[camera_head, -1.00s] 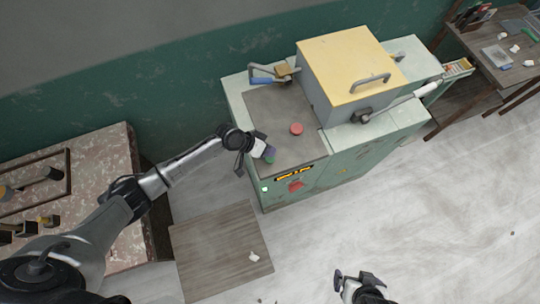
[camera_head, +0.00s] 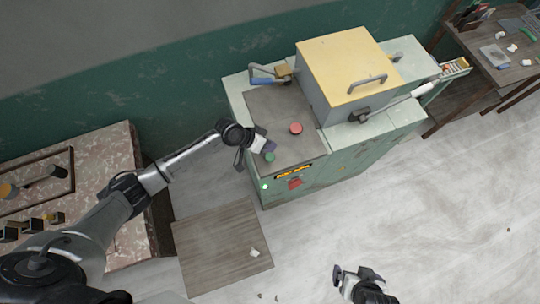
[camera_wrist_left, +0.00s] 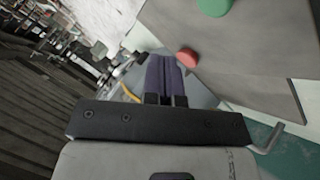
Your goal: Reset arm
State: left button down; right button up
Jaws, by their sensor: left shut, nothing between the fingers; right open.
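My left arm reaches in from the left in the head view. Its gripper (camera_head: 266,146) is shut and empty, just above the front left of the grey panel on the machine. In the left wrist view the purple fingers (camera_wrist_left: 165,76) are pressed together. A green button (camera_head: 269,157) sits right by the fingertips in the head view, and it shows at the top of the left wrist view (camera_wrist_left: 214,5). A red button (camera_head: 295,128) lies farther back on the panel. My right gripper (camera_head: 352,276) is open and empty over the floor at the bottom.
The pale green machine (camera_head: 345,150) carries a yellow-topped box (camera_head: 345,62) with a handle. A stained table (camera_head: 110,160) stands at the left. A wooden board (camera_head: 220,245) with a white scrap lies on the floor. A wooden desk (camera_head: 490,50) is at the far right.

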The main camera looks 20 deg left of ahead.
dwell(0.3)
pick_arm(q)
jog(key=shift+s, duration=0.15)
jog(key=shift+s+a+f+m+g+y, duration=0.5)
jog(key=shift+s+a+f+g+y, duration=0.1)
jog(key=shift+s+g+y, duration=0.15)
notch_tip(320, 180, up, 12)
jog(key=w+a+m+t+y, duration=0.1)
jog(key=m+t+y, duration=0.15)
jog(key=y, duration=0.25)
jog(key=s+a+r+n+t+y+p, duration=0.2)
jog(key=s+a+r+n+t, duration=0.1)
jog(key=s+r, duration=0.45)
jog(key=s+f+n+g+p, duration=0.1)
jog(key=s+f+g+p, duration=0.1)
jog(key=s, duration=0.8)
jog(key=s+a+f+n+g+p, duration=0.1)
jog(key=s+f+g, duration=0.1)
jog(key=s, duration=0.8)
jog(key=shift+a+f+p, duration=0.25)
jog(key=shift+f+p, duration=0.1)
jog(key=shift+f, duration=0.5)
